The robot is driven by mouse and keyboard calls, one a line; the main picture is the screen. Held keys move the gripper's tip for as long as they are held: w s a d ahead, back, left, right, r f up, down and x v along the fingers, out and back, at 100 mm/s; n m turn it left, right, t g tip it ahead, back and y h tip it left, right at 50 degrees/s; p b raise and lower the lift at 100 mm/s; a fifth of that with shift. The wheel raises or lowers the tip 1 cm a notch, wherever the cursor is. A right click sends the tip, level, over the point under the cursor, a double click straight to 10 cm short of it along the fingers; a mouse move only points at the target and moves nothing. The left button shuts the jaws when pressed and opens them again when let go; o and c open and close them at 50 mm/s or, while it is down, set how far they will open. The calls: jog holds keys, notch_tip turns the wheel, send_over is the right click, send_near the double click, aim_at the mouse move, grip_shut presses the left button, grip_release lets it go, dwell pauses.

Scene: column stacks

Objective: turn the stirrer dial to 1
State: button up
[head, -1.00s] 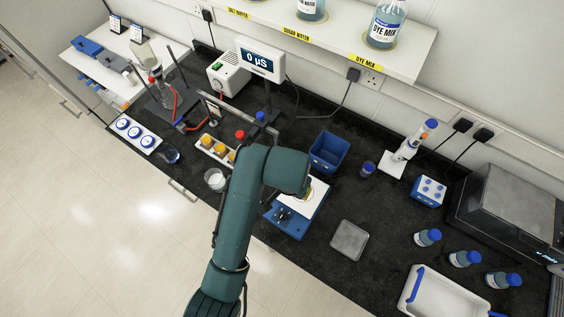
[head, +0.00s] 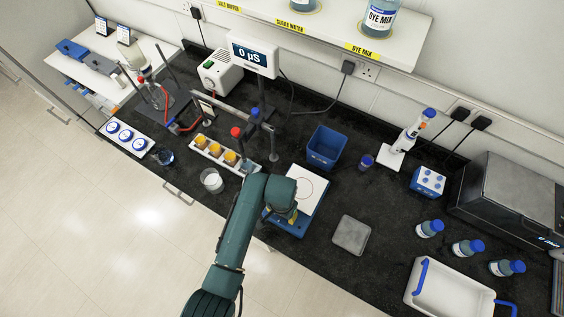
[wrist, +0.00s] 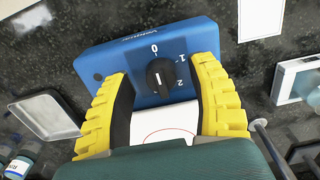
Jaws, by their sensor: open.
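The stirrer has a blue body (wrist: 120,63) and a white top plate (head: 304,188). Its black dial (wrist: 160,76) is on the blue front part, with the marks 0, 1 and 2 around it. The white line on the dial points about at 0. My gripper (wrist: 162,73) is open in the wrist view, with one yellow finger on each side of the dial and a gap to it on both sides. In the head view, my gripper (head: 291,215) is over the stirrer's front edge and hides the dial.
A grey square plate (head: 350,235) lies right of the stirrer, and a blue bin (head: 323,147) stands behind it. Bare black bench lies between the bin and the grey plate.

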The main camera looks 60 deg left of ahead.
jog(key=shift+f, duration=0.3)
jog(key=shift+c, duration=0.2)
grip_shut()
jog(key=shift+m, duration=0.3)
jog(key=m+p, duration=0.3)
jog(key=m, duration=0.2)
jog(key=m+p, duration=0.1)
jog(key=m, duration=0.5)
jog(key=shift+a+f+m, duration=0.1)
jog(key=shift+a+m, duration=0.05)
jog(key=shift+m, duration=0.15)
dwell(0.3)
